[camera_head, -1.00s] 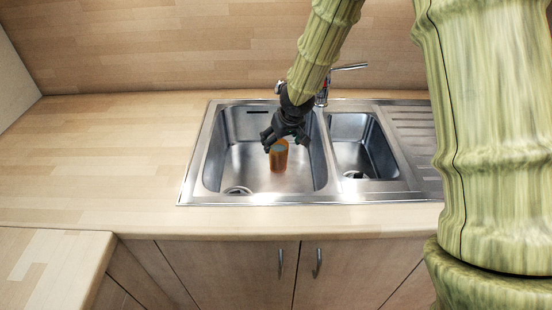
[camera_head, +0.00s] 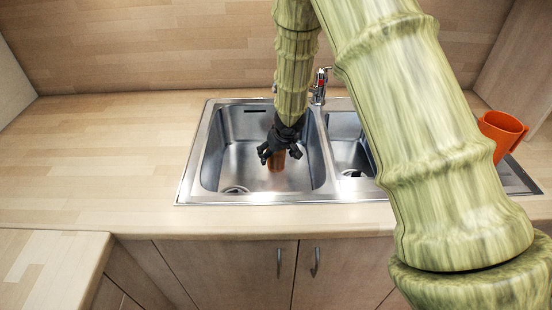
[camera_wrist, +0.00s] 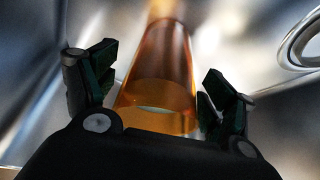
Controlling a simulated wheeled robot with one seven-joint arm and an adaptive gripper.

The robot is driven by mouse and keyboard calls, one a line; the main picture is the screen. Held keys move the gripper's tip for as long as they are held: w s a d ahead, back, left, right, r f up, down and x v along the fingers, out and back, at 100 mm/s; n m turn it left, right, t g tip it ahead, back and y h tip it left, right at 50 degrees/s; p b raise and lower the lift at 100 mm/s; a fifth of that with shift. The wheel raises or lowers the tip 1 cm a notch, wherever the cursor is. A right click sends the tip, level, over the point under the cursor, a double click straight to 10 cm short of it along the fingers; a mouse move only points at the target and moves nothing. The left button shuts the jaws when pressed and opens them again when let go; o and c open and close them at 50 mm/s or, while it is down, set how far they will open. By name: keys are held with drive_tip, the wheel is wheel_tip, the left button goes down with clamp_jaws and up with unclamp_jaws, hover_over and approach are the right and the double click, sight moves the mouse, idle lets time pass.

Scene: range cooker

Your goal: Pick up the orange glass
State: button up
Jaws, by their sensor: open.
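The orange glass (camera_head: 277,164) stands in the large left basin of the steel sink. My gripper (camera_head: 279,157) is down in that basin, at the top of the glass, and hides part of it. In the wrist view the amber, see-through glass (camera_wrist: 160,75) lies between the two open fingers of my gripper (camera_wrist: 158,92). There is a small gap beside each finger. Its rim is close to the palm.
The sink (camera_head: 190,185) has a smaller basin on the right and a tap (camera_head: 320,85) behind. The wooden counter (camera_head: 110,150) on the left is clear.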

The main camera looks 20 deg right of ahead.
drive_tip(key=shift+w+f, duration=0.15)
drive_tip(key=shift+f, duration=0.15)
drive_tip(key=c, duration=1.5)
drive_tip(key=shift+r, duration=0.25)
